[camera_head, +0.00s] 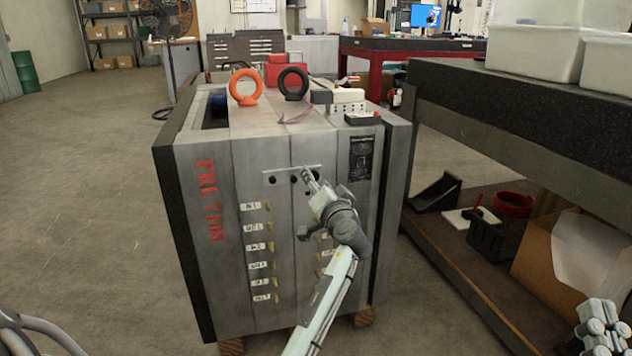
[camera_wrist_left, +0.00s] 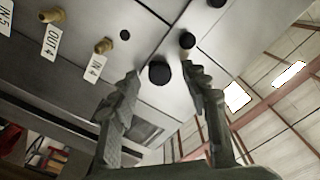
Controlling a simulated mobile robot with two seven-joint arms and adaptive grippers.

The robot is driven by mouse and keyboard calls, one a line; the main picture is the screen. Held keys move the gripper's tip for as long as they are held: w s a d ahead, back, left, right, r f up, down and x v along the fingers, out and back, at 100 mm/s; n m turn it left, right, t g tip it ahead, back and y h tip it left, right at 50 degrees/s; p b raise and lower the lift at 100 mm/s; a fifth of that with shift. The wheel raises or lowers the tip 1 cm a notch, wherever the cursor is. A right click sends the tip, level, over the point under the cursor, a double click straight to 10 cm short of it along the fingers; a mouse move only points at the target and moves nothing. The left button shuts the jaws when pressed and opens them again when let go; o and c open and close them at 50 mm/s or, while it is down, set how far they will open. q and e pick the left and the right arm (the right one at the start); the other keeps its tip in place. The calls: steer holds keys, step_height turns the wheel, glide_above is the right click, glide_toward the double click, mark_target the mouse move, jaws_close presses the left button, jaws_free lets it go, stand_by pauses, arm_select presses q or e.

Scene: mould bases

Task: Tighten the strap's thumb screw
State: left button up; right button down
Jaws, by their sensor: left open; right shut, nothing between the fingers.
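The strap (camera_head: 290,171) is a thin, light bar across the seam on the front of a grey mould base (camera_head: 272,225). Dark round spots show along it in the head view. In the left wrist view a round black knob (camera_wrist_left: 159,73) sits between and beyond my fingertips, and a smaller dark knob (camera_wrist_left: 187,40) is near the right finger. Which is the thumb screw I cannot tell. My left gripper (camera_head: 309,176) is open in front of the strap's right end; its spread fingers (camera_wrist_left: 165,82) hold nothing. My right gripper (camera_head: 602,328) is shut and empty at the lower right, partly cut off.
Brass fittings (camera_wrist_left: 103,46) with white labels stick out near my left gripper. Orange (camera_head: 246,87) and black (camera_head: 292,83) lifting rings stand on top of the mould base. A dark workbench (camera_head: 520,125) is at the right.

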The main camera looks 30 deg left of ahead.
arm_select(q)
steer(key=v, duration=0.7)
stand_by(0.4)
